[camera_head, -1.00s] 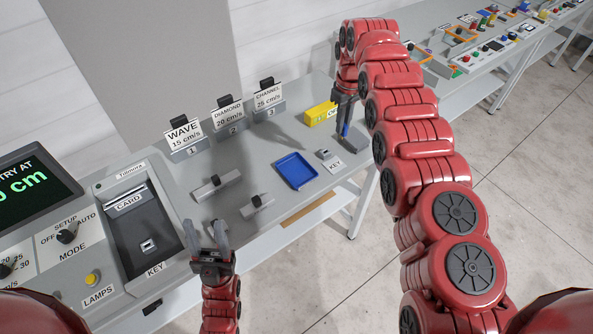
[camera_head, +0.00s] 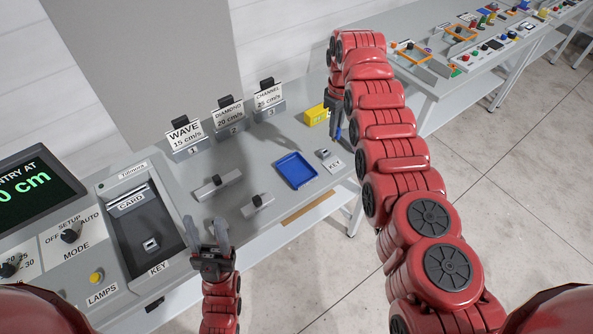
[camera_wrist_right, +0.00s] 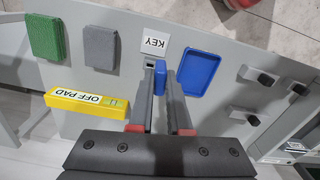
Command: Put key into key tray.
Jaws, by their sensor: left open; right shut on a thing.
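The key (camera_head: 338,134) shows as a small blue piece at the tips of my right gripper (camera_head: 336,122). In the right wrist view the blue key (camera_wrist_right: 158,84) sits between the shut fingers of that gripper (camera_wrist_right: 162,92). The key tray (camera_head: 296,170) is a shallow, empty blue tray on the grey table, left of and nearer than the key. It also shows right of the fingers in the right wrist view (camera_wrist_right: 207,76). My left gripper (camera_head: 206,236) is open and empty at the table's front edge.
A yellow OFF PAD block (camera_head: 316,115) is close by the right gripper. Green (camera_wrist_right: 45,37) and grey (camera_wrist_right: 101,47) pads lie beyond. A console with a KEY slot (camera_head: 151,244) is at left.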

